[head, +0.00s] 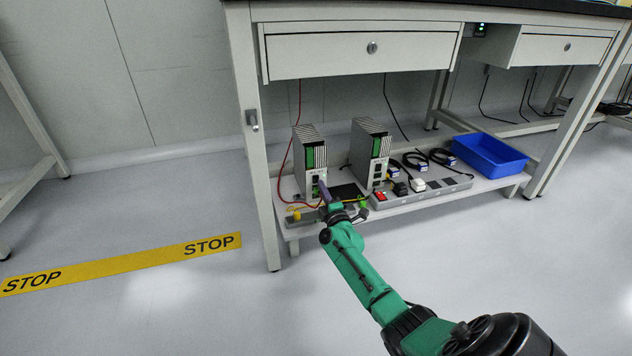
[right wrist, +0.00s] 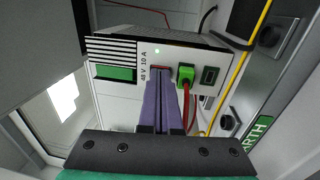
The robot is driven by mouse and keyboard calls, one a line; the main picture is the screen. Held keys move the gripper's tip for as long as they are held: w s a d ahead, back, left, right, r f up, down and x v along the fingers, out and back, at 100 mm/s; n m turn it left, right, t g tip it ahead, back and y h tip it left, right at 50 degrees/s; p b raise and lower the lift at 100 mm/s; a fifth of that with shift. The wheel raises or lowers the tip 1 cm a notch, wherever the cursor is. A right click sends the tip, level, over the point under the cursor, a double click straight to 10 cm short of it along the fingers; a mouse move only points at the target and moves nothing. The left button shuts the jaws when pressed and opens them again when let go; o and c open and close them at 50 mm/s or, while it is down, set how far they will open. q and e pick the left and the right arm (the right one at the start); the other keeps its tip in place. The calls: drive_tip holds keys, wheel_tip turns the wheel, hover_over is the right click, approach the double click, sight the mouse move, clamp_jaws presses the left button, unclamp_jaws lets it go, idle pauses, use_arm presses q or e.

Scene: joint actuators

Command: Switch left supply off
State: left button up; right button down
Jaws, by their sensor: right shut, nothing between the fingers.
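The left supply (head: 310,158) is a grey box with a green stripe, upright on the low shelf under the bench. In the right wrist view its front panel (right wrist: 190,56) reads "48 V 10 A" and a small green light (right wrist: 157,50) is lit. A switch with a reddish edge (right wrist: 159,68) shows just beyond my fingertips, mostly hidden by them; its position cannot be told. My right gripper (head: 323,188) is shut and empty, its purple fingers (right wrist: 161,88) pointing at the switch, touching or very close. My left gripper is not in view.
A second supply (head: 369,150) stands to the right. A green plug (right wrist: 186,74) with a red wire sits beside the switch. A power strip (head: 425,193), black cable coils (head: 414,160) and a blue bin (head: 488,154) share the shelf (head: 482,188). A drawer (head: 360,52) hangs above.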

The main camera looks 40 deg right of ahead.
drive_tip(key=shift+w+d+b, duration=0.2)
drive_tip(key=shift+w+b, duration=0.2)
drive_tip(key=shift+w, duration=0.25)
idle(0.4)
drive_tip(key=s+p, duration=0.2)
drive_tip(key=shift+s+a+r+p, duration=0.1)
drive_tip(key=shift+a+r+p, duration=0.05)
drive_tip(key=shift+a+p, duration=0.25)
drive_tip(key=p+v, duration=0.3)
drive_tip(key=v, duration=0.2)
drive_tip(key=shift+p, duration=0.4)
drive_tip(key=shift+s+a+p, duration=0.25)
drive_tip(key=shift+s+p, duration=0.2)
drive_tip(key=shift+s, duration=0.2)
drive_tip(key=shift+s+f, duration=0.1)
drive_tip(key=shift+f, duration=0.25)
